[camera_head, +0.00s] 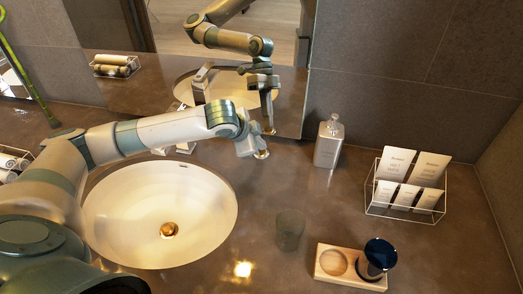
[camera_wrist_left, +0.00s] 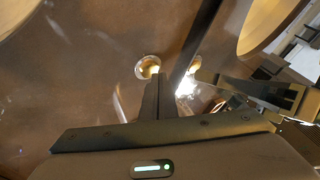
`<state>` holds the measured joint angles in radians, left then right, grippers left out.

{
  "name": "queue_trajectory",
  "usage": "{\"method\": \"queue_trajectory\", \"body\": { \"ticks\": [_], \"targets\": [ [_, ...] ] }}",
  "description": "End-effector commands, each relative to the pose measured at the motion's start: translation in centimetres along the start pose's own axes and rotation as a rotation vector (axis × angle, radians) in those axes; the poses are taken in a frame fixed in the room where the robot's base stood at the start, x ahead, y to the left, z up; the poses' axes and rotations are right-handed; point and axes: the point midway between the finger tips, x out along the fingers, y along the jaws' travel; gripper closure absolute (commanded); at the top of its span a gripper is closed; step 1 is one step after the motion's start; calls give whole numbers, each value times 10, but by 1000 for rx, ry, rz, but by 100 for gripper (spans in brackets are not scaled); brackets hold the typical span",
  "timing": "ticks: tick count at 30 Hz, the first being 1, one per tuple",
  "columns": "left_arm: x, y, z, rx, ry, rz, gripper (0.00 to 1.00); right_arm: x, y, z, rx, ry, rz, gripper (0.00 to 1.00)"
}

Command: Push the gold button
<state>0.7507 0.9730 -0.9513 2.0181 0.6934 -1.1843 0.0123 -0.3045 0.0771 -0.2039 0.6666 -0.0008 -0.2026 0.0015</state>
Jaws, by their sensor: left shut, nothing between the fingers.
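The gold button (camera_head: 262,155) is a small round piece on the counter, to the right of the sink near the mirror. My left gripper (camera_head: 255,148) is shut and empty, pointing down right beside the button and partly covering it. In the left wrist view the shut fingers (camera_wrist_left: 157,80) reach up to the round, pale-rimmed button (camera_wrist_left: 146,66), with the tips overlapping its edge. I cannot tell whether they touch it. My right gripper is in neither view.
A white sink (camera_head: 120,215) with a gold drain (camera_head: 169,230) lies under my left arm. The mirror (camera_head: 290,100) stands close behind the gripper. A soap bottle (camera_head: 328,145), a wire rack (camera_head: 405,212), a glass (camera_head: 290,230) and a wooden tray (camera_head: 350,281) stand right.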

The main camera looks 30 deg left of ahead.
Motion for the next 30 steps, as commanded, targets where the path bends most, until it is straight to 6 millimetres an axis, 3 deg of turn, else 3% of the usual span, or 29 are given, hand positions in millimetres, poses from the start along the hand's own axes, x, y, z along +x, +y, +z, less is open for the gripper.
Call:
{"method": "queue_trajectory", "body": {
  "ticks": [30],
  "targets": [
    [6, 4, 3, 0, 0, 0, 100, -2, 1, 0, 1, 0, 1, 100]
  ]
}}
